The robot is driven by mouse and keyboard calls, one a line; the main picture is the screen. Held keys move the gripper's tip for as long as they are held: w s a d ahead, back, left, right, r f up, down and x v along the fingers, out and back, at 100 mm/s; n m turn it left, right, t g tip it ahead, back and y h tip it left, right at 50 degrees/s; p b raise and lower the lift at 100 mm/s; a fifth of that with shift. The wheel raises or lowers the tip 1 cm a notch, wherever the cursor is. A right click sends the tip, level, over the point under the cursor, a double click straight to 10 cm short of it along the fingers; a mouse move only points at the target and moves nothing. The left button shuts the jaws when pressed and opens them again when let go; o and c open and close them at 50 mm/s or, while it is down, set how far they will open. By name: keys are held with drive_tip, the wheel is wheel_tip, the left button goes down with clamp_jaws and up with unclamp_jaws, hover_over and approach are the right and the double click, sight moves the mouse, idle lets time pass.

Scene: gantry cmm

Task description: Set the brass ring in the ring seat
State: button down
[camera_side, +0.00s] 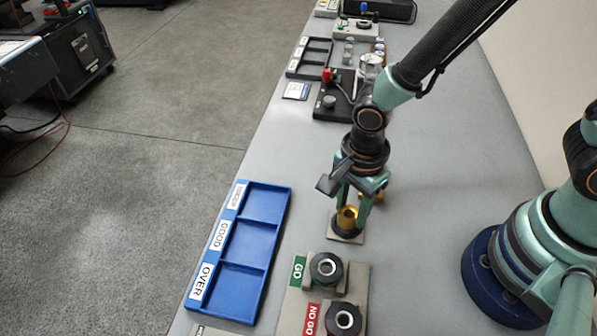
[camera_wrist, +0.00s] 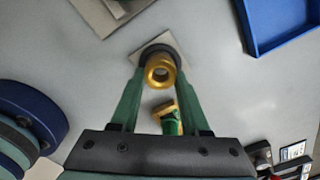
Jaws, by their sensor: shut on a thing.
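The brass ring (camera_side: 347,217) is a short gold cylinder with an open bore, and it looks upright. My gripper (camera_wrist: 160,72) is shut on it, one green finger on each side. The ring also shows in the wrist view (camera_wrist: 160,79). Directly below it is a dark round seat (camera_side: 342,233) on a small beige plate (camera_side: 358,239), which I take as the ring seat. I cannot tell whether the ring rests in the seat or hangs just above it. The far side of the seat is hidden by the ring and fingers.
A gold and green piece (camera_wrist: 166,116) shows between my fingers, nearer the wrist. Black GO (camera_side: 326,268) and NO GO (camera_side: 343,319) ring gauges stand in front. A blue sorting tray (camera_side: 259,208) lies left. Small instruments (camera_side: 335,102) stand behind. Bare bench lies right of the plate.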

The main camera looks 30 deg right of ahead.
drive_tip(key=shift+f, duration=0.75)
idle(0.7)
drive_tip(key=shift+c, duration=2.2)
unclamp_jaws()
drive_tip(key=shift+o, duration=0.7)
drive_tip(key=shift+w, duration=0.1)
drive_tip(key=shift+c, duration=0.4)
wheel_tip(320, 180, up, 7)
